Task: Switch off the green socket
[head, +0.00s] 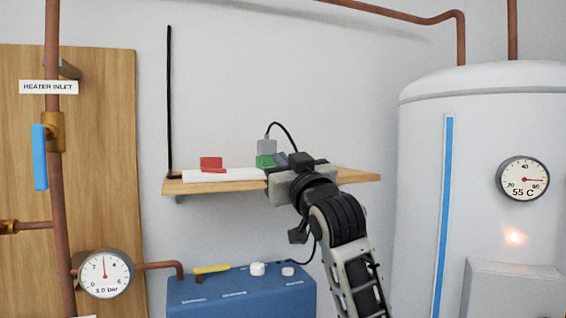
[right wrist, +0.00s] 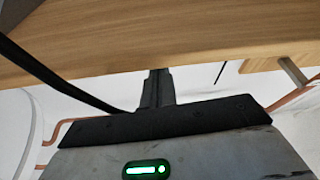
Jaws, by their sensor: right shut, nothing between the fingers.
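The green socket (head: 264,161) sits on a white power strip (head: 228,175) on the wooden shelf, with a grey plug (head: 267,147) and black cable above it. A red socket (head: 211,163) is farther left on the same strip. My right gripper (head: 281,159) is shut and empty at the right end of the strip, close to the green socket; I cannot tell whether they touch. It hides part of the strip. In the right wrist view the shut fingers (right wrist: 157,86) reach up to the shelf's wooden board, and no socket shows. My left gripper is not in view.
The wooden shelf (head: 350,176) has bare board on its right. A black rod (head: 169,100) stands at its left end. Below is a blue box (head: 240,295) with knobs and a yellow handle. A white tank (head: 420,180) with a gauge stands at right. Copper pipes run at left.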

